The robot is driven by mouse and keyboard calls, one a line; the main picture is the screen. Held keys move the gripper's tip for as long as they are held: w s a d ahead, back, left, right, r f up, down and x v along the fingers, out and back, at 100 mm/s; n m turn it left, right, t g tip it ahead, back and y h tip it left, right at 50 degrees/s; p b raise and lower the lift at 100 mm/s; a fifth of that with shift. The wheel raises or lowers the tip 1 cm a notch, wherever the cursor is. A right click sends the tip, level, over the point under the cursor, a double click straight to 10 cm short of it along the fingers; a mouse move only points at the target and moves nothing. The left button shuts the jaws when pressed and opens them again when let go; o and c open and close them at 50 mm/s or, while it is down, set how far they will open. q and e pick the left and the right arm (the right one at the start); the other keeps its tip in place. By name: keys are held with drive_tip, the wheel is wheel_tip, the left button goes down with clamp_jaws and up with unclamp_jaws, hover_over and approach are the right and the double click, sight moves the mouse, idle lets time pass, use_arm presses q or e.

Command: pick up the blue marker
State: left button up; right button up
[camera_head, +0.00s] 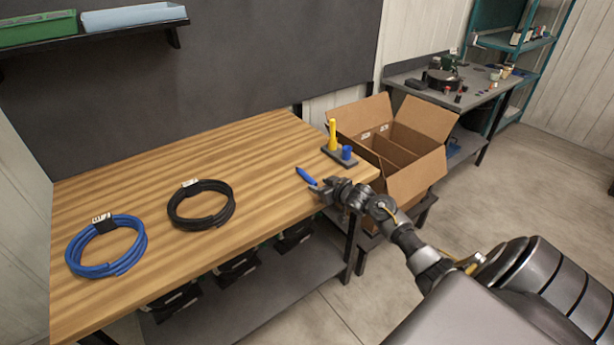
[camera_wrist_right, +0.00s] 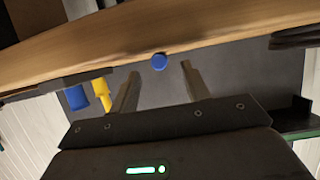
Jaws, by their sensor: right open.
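The blue marker (camera_head: 306,176) lies on the wooden table (camera_head: 130,180) near its front right edge. My right gripper (camera_head: 322,186) is at its near end, with the fingers close to it. In the right wrist view the marker (camera_wrist_right: 159,62) shows end-on as a blue disc, between and beyond the two open fingers of the right gripper (camera_wrist_right: 158,85). Nothing is between the fingertips that I can see held; whether a finger touches the marker I cannot tell. My left gripper is not in view.
A dark stand with a yellow marker (camera_head: 332,135) and a blue piece (camera_head: 346,152) stands just behind. An open cardboard box (camera_head: 415,180) is right of the table. A black cable coil (camera_head: 201,205) and a blue cable coil (camera_head: 106,246) lie left. The table between is clear.

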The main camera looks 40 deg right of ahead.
sight(305, 176)
drive_tip(key=shift+x, duration=1.4)
clamp_jaws()
